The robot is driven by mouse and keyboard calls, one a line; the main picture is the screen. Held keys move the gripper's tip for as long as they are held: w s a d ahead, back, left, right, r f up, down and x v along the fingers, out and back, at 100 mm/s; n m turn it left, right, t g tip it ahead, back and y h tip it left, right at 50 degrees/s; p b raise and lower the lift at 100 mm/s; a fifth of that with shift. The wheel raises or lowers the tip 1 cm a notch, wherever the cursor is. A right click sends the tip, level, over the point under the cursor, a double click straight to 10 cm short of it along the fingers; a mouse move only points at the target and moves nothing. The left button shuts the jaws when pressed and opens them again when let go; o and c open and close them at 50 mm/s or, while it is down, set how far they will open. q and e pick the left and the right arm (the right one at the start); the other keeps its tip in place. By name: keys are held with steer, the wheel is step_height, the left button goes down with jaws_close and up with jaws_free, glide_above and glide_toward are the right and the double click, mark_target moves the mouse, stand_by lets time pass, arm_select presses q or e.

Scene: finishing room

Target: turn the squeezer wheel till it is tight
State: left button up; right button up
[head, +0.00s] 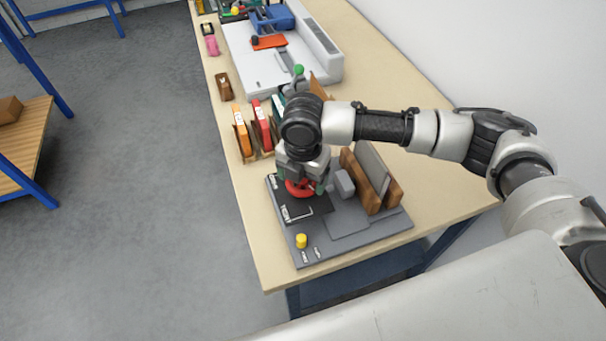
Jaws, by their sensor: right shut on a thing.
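The squeezer wheel is a red ring (299,189) low on a dark grey base board (347,233) on the bench. My right gripper (304,184) points down over the wheel and is shut on it; the gripper covers much of the wheel. A white bracket-shaped mark and small white lettering show on the black plate (296,212) just in front of the wheel. A grey block (344,183) and brown wooden boards with a grey sheet (371,172) between them stand right of the wheel. My left gripper is not in view.
A yellow knob (301,240) sits on the board's front left. Orange (241,132) and red (262,127) upright items stand behind the wheel. A large white machine (285,55) fills the bench's back. The bench's left edge (246,228) is close to the board.

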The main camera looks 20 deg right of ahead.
stand_by(0.8)
steer(key=o, duration=0.8)
steer(key=shift+o, duration=0.2)
step_height(320, 180, up, 11)
steer(key=b, duration=0.1)
